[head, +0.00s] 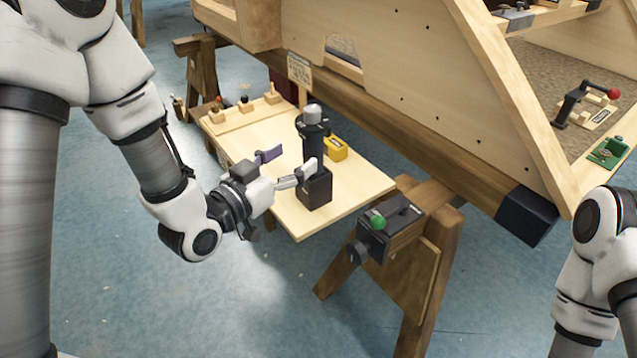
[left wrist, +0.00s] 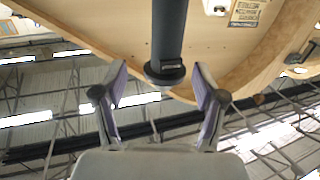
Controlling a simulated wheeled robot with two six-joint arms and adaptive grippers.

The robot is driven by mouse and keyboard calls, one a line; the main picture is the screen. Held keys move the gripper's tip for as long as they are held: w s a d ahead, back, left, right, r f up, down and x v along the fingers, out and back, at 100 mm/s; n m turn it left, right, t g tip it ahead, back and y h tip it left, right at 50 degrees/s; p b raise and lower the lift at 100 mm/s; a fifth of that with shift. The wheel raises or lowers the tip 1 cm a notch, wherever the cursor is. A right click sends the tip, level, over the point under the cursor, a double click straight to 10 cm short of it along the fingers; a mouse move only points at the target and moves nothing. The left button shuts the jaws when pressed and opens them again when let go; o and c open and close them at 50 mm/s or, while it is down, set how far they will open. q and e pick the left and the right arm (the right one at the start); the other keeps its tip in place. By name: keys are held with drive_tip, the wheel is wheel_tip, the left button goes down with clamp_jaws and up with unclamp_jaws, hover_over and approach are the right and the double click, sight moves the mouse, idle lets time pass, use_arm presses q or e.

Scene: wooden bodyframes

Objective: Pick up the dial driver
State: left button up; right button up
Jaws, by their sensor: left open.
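The dial driver, seemingly the black upright tool with a grey cap (head: 313,140), stands upright in a black block (head: 315,188) on the wooden side shelf. My left gripper (head: 289,163) is open just left of the driver, its fingers pointing toward the shaft. One purple finger pad shows. In the left wrist view, a black shaft with a wider collar (left wrist: 168,40) appears between and beyond the open fingertips (left wrist: 162,82); I cannot tell whether they touch it. My right gripper is out of view; only part of that arm shows at the right edge.
The shelf (head: 355,190) also holds a yellow block (head: 335,148) behind the driver and a peg rack (head: 243,112) at the back. The large wooden frame (head: 410,70) rises behind.

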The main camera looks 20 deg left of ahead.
sight(306, 141)
use_arm(q)
drive_tip(key=shift+a, duration=0.1)
drive_tip(key=x, duration=0.2)
drive_tip(key=b+x, duration=0.1)
drive_tip(key=x, duration=0.5)
drive_tip(key=shift+a+r, duration=0.3)
drive_tip(key=shift+r, duration=0.05)
drive_tip(key=shift+c, duration=0.4)
drive_tip(key=shift+r, duration=0.1)
clamp_jaws()
